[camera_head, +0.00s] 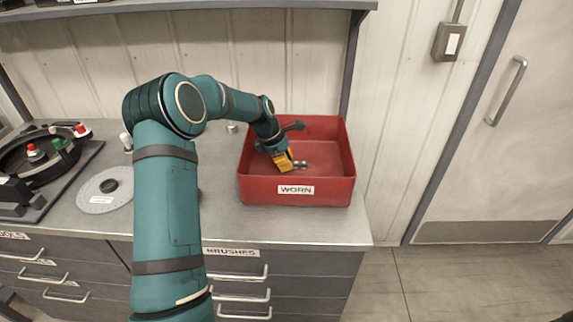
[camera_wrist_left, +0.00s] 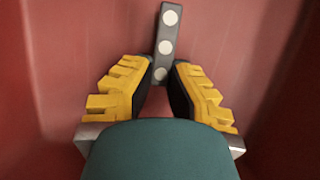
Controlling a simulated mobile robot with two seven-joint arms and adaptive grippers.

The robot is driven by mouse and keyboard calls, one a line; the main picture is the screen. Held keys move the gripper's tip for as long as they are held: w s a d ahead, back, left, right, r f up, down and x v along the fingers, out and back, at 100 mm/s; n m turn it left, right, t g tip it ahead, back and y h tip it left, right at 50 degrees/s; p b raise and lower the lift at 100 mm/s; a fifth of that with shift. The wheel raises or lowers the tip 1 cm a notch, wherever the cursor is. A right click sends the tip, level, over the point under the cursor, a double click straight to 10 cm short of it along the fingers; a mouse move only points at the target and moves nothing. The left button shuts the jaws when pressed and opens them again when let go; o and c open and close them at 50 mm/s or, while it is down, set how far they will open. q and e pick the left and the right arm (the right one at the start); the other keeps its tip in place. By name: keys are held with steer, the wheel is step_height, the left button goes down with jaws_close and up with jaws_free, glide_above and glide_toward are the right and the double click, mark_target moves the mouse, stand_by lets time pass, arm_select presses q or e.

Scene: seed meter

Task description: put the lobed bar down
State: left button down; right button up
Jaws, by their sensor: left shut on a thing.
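The lobed bar (camera_wrist_left: 165,40) is a narrow dark grey piece with a row of pale round spots along it. My left gripper (camera_wrist_left: 160,78) is shut on its near end, with a yellow ribbed finger on each side. In the head view my left gripper (camera_head: 289,162) reaches down inside the red bin (camera_head: 297,198) labelled WORN. A small part of the bar (camera_head: 301,164) shows beside the fingertips, low in the bin. I cannot tell whether the bar touches the bin floor. My right gripper is not in view.
The bin stands near the right end of the grey bench (camera_head: 225,222). A round grey disc (camera_head: 100,200) and a black ring-shaped device (camera_head: 38,160) are on the left. A shelf (camera_head: 230,4) runs above. Red bin walls surround the gripper.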

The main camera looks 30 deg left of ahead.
arm_select(q)
steer(key=shift+f, duration=0.2)
steer(key=c, duration=1.1)
jaws_free()
steer(key=p+v, duration=0.2)
steer(key=v, duration=1)
steer(key=shift+d+r, duration=0.1)
